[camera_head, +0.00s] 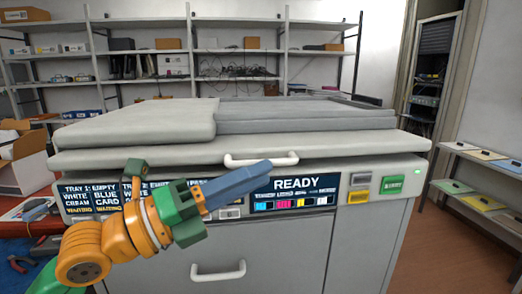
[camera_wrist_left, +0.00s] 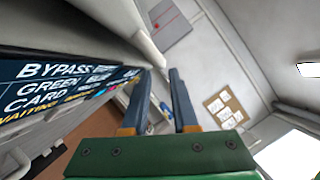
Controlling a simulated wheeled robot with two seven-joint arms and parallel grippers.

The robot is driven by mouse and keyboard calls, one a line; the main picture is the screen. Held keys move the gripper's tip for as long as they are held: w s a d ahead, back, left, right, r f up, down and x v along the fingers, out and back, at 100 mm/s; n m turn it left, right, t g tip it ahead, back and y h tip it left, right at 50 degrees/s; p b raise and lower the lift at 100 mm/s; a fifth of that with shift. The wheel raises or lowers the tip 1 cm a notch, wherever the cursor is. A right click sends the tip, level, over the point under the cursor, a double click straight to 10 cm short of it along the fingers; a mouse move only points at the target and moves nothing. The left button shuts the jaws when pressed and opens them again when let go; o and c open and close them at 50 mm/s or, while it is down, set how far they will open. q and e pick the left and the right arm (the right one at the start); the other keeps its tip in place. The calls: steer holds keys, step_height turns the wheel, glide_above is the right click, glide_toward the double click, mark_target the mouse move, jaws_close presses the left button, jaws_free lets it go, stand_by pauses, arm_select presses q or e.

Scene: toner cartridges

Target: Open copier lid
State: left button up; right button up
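The copier (camera_head: 300,230) is a large light-grey machine with a lit "READY" panel. Its lid (camera_head: 140,155) is down, with a white bar handle (camera_head: 262,160) on the front edge. My left gripper (camera_head: 268,168), with blue-grey fingers on a green body, reaches in from the left, its tips just under the handle's right part. In the left wrist view my left gripper (camera_wrist_left: 160,72) has its fingers apart with a gap between them. A pale bar, apparently the handle (camera_wrist_left: 150,45), lies just beyond the tips; I cannot tell whether they touch. My right gripper is not in view.
A lower white drawer handle (camera_head: 218,271) is on the copier's front. A green button (camera_head: 391,185) sits at the right of the panel. Shelves (camera_head: 235,50) stand behind, and a red-topped table (camera_head: 22,250) is at the left. The floor (camera_head: 440,255) at the right is clear.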

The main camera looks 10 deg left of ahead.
arm_select(q)
steer(key=shift+w+d+f, duration=0.1)
steer(key=shift+w+d, duration=0.4)
steer(key=shift+w, duration=0.3)
steer(key=shift+s, duration=0.1)
jaws_close()
stand_by(0.7)
